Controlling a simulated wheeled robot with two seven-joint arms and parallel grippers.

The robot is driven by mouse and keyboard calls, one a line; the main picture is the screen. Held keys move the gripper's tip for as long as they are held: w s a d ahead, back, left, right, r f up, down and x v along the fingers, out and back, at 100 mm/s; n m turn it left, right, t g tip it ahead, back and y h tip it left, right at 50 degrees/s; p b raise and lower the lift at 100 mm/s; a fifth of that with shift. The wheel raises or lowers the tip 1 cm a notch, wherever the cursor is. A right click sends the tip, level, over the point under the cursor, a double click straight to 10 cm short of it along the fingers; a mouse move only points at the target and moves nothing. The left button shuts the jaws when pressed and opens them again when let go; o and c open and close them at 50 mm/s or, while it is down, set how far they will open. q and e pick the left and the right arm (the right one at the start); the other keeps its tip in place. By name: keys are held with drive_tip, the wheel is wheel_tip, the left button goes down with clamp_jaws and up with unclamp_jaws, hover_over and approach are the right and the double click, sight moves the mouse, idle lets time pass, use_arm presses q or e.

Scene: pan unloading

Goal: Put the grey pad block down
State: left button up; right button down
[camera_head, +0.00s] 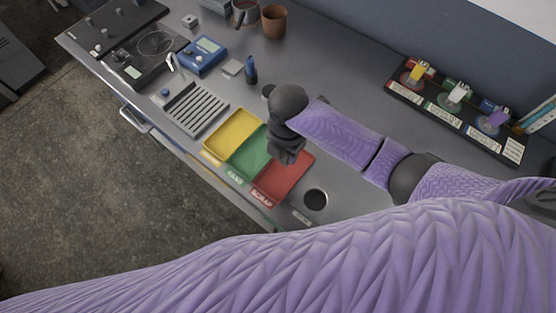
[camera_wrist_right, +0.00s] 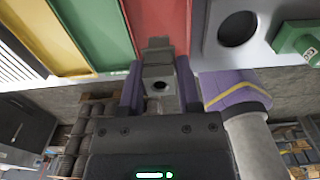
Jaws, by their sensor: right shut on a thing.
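My right gripper (camera_head: 287,152) hangs over the work table (camera_head: 345,120), above the border of the green tray (camera_head: 246,153) and the red tray (camera_head: 295,178). In the right wrist view the gripper (camera_wrist_right: 158,72) is shut on the grey pad block (camera_wrist_right: 158,50), which shows between the fingers in front of the red tray (camera_wrist_right: 160,18). In the head view the gripper hides the block. I cannot tell the gap between block and tray. My left gripper is out of view.
A yellow tray (camera_head: 232,131) lies left of the green one. A round hole (camera_head: 316,199) is right of the red tray.

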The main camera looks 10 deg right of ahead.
sight(285, 161)
wheel_tip(285, 161, down, 5)
drive_tip(key=shift+r+b, duration=0.1)
drive_tip(key=shift+b, duration=0.6)
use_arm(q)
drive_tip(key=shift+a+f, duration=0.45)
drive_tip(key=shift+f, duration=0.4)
use_arm(e)
drive_tip(key=shift+c, duration=1.5)
unclamp_jaws()
drive_tip(key=shift+r, duration=0.1)
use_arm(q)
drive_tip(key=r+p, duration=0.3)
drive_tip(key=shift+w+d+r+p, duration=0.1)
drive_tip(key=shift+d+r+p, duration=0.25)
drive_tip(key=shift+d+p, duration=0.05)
use_arm(e)
wheel_tip(285, 161, up, 12)
drive_tip(key=shift+f, duration=0.1)
